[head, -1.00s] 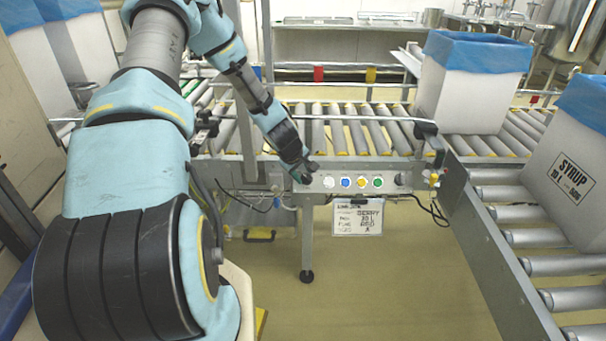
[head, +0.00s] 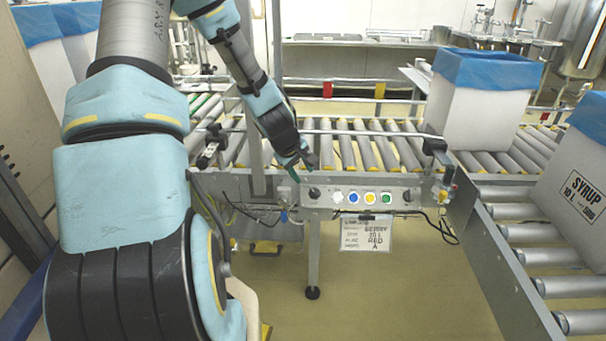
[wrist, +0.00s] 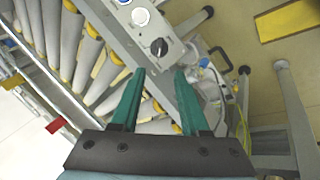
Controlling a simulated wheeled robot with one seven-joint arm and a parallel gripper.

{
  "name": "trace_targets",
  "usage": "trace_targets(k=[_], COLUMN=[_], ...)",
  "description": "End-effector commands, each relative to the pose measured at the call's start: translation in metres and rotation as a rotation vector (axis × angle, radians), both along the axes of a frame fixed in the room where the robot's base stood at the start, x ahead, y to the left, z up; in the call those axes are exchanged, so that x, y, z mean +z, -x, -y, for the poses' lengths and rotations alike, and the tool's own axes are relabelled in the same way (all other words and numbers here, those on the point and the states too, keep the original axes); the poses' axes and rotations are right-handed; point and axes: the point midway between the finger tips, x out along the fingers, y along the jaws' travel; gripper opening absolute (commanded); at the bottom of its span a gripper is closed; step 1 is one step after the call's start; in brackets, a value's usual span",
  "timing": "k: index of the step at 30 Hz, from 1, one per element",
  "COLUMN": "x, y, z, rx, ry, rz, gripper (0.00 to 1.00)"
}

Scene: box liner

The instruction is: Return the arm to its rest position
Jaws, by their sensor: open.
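My arm reaches across the left of the head view, and my gripper (head: 306,160) is above the left end of the control panel (head: 325,204). In the wrist view my gripper (wrist: 160,75) has two green fingers spread apart with nothing held between them. Beyond the fingertips are the panel's black rotary knob (wrist: 159,47) and a blue button. In the head view the black knob (head: 315,193) sits left of the white, blue, yellow and green buttons. I see no contact between the fingers and the panel.
A roller conveyor (head: 350,147) runs behind the panel, with a metal guide rail above it. A handwritten sign (head: 366,232) hangs below the panel. The floor in front is open.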

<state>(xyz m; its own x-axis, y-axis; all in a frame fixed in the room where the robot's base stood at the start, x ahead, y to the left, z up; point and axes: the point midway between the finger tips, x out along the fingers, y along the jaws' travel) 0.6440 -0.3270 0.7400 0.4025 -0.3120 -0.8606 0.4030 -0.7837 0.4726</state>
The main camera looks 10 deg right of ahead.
Motion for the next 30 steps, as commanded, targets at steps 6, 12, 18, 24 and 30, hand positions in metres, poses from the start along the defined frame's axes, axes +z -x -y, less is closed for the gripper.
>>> trace_targets(k=[6, 12, 18, 24, 30], x=[0.004, 0.052, 0.128, 0.181, 0.198], y=[0.001, 0.029, 0.093, 0.155, 0.183], z=[-0.001, -0.028, -0.089, -0.141, -0.162], rx=[-0.009, -0.163, -0.392, -0.53, -0.58], ry=[-0.006, -0.117, -0.306, -0.43, -0.471], rz=[0.001, 0.004, -0.049, -0.126, -0.166], gripper=[0.45, 0.45, 0.45, 0.45, 0.45])
